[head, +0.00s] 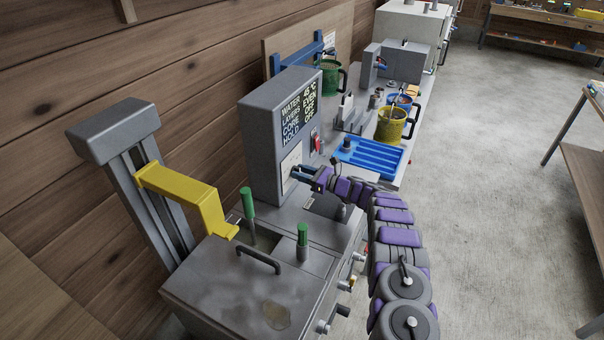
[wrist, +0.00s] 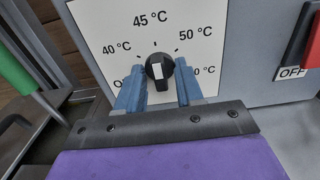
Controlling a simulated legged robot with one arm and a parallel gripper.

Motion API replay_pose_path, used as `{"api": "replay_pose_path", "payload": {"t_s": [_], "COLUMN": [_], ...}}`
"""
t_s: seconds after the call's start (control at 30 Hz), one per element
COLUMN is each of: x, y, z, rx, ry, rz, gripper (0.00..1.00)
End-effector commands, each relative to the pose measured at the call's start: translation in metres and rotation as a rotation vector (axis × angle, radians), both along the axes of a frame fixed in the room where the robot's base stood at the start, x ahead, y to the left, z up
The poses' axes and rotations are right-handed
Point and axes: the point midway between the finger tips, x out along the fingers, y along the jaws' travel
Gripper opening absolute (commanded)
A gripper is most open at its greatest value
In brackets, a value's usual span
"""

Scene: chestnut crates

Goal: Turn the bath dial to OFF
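The bath dial (wrist: 160,67) is a round black knob with a white mark, on a white scale plate (wrist: 110,20). The plate reads 40, 45 and 50 °C around the top. A label starting with "O" at lower left and another °C label at lower right are partly hidden by my fingers. My gripper (wrist: 161,72) has its blue fingertips on either side of the knob, very close to it. I cannot tell whether they press on it. In the head view my gripper (head: 297,172) reaches the scale plate (head: 291,160) on the grey housing.
A red switch (wrist: 313,42) marked OFF sits right of the dial. The grey housing (head: 258,130) carries a lit display (head: 299,112). Green-handled tools (head: 248,203), a yellow bracket (head: 190,190) and a blue tray (head: 369,157) stand around it.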

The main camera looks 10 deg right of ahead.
Motion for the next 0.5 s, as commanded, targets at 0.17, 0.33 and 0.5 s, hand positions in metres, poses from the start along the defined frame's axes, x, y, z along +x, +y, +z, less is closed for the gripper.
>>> {"api": "replay_pose_path", "payload": {"t_s": [0.17,0.33,0.5], "x": [0.0007,0.001,0.0012], "y": [-0.0009,-0.0012,-0.001], "z": [0.0001,0.0001,0.0003], "rx": [0.0,-0.001,-0.011], "ry": [0.0,-0.001,-0.015], "rz": [-0.003,-0.004,-0.003], "gripper": [0.16,0.05,0.05]}}
